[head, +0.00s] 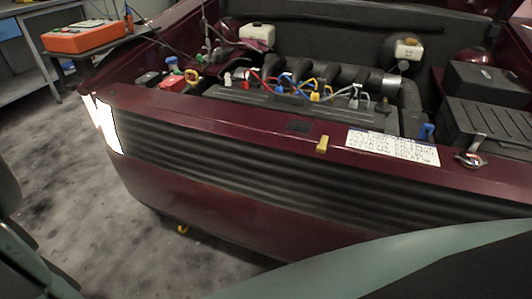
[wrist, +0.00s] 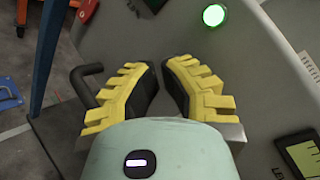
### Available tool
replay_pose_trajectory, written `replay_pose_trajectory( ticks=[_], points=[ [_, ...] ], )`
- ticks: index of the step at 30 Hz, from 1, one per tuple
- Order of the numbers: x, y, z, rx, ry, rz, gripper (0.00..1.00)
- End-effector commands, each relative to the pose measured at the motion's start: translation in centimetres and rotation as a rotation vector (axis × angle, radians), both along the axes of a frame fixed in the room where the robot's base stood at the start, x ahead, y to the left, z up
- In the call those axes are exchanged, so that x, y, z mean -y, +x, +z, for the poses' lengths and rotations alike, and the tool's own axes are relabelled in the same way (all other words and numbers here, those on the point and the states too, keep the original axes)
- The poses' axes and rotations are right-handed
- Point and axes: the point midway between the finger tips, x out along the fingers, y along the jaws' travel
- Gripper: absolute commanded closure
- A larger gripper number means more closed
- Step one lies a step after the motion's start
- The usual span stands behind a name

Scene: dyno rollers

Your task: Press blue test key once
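I cannot pick out a blue test key for sure in either view. In the wrist view, my gripper (wrist: 158,68) has yellow ribbed fingers with black pads. The pads stand apart with a narrow gap and nothing between them. The fingers are over a grey panel (wrist: 255,75); I cannot tell how far above it. A round green lit button (wrist: 214,15) is on the panel, beyond the right finger. A dark-framed display (wrist: 300,155) with a yellow-green screen is at the lower right. My gripper is not seen in the head view.
The head view shows a dark red car front (head: 190,205) with an open engine bay. An orange box (head: 85,37) sits on a bench at the upper left. A blue post (wrist: 47,55) and a black curved bar (wrist: 82,80) are left of the fingers.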

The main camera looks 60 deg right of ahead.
Motion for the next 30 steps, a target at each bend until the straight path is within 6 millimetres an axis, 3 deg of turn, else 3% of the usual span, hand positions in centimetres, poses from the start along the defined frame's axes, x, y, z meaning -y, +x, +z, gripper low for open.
replay_pose_trajectory(
  ticks=[30],
  points=[
    [-0.2, 1.2, 0.0, -0.001, 0.000, -0.004, 1.00]
  ],
)
